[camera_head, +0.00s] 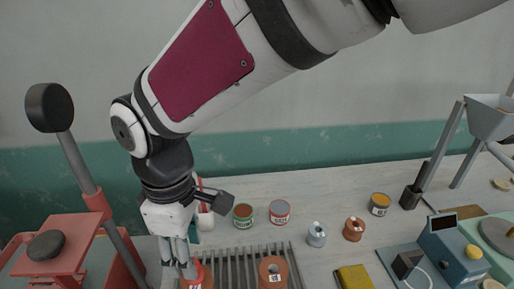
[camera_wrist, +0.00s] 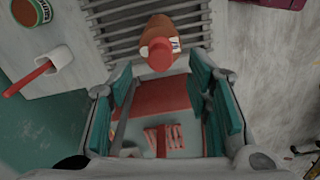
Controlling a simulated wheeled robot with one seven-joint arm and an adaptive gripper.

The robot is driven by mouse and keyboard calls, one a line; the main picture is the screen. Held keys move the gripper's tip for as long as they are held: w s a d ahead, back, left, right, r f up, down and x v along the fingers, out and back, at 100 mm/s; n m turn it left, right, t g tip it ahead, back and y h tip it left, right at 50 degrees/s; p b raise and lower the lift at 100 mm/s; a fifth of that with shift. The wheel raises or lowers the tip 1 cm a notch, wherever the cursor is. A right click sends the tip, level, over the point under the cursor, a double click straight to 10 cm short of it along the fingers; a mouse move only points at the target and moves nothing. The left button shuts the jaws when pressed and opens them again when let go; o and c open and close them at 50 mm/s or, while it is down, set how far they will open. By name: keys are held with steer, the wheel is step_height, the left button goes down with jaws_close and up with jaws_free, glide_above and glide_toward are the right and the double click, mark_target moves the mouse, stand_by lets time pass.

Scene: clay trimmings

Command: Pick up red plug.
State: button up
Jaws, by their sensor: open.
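The red plug (camera_wrist: 160,57) shows in the wrist view as a round red top on a brown-orange pot (camera_wrist: 158,32) with a small white label. The plug lies just beyond the space between my fingertips, toward the top of that view. My gripper (camera_wrist: 172,95) is open, with its teal-padded fingers apart and nothing held between them.
A white cup (camera_wrist: 58,53) with a red handle and a green-labelled can (camera_head: 243,215) stand behind. A red press (camera_head: 62,232) stands at left. Spools and a blue machine are at right.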

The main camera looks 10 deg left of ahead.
steer(key=shift+f+p, duration=0.55)
steer(key=shift+f, duration=2.2)
jaws_close()
